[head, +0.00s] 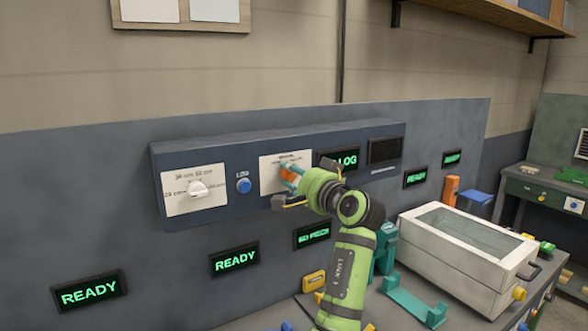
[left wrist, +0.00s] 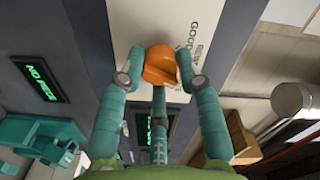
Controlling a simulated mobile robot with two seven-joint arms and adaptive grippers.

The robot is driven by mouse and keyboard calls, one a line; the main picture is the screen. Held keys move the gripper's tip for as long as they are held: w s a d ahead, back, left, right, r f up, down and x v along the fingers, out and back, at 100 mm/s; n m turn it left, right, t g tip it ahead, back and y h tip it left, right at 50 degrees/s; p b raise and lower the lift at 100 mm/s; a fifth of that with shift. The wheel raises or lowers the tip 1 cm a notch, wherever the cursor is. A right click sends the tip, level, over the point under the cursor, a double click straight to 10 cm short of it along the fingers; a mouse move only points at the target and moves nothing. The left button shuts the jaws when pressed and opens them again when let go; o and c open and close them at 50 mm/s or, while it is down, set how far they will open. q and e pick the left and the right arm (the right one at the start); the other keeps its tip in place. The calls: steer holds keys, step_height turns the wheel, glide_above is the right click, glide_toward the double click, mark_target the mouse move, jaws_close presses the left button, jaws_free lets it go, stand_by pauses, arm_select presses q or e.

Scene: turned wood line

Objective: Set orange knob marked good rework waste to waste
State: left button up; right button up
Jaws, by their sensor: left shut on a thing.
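The orange knob (left wrist: 160,68) sits on a white plate (left wrist: 140,22) marked with dark lettering; "GOOD" and part of another word can be read in the left wrist view. In the head view the orange knob (head: 289,174) is on the right white plate of the blue-grey panel, partly hidden by my gripper. My left gripper (left wrist: 158,72) is shut on the knob, one teal finger on each side. It also shows in the head view (head: 287,181). The knob's exact setting cannot be told, as the fingers and the angle hide its pointer. My right gripper is not in view.
A white knob (head: 198,189) and a blue button (head: 243,185) sit left of the orange knob on the same panel (head: 220,150). Green-lit displays (head: 235,259) line the wall below. A white box with a clear lid (head: 465,245) stands on the bench at right.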

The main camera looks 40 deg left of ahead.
arm_select(q)
steer(key=shift+r+m+p, duration=0.25)
steer(key=shift+m+p, duration=0.65)
steer(key=shift+m, duration=0.35)
steer(key=shift+r+m+p, duration=0.2)
steer(key=shift+m+p, duration=0.65)
steer(key=shift+m, duration=0.4)
steer(key=shift+f, duration=0.1)
steer(key=o, duration=1.1)
steer(key=shift+o, duration=0.2)
steer(key=shift+w+d+f, duration=0.1)
steer(key=shift+w+f, duration=0.1)
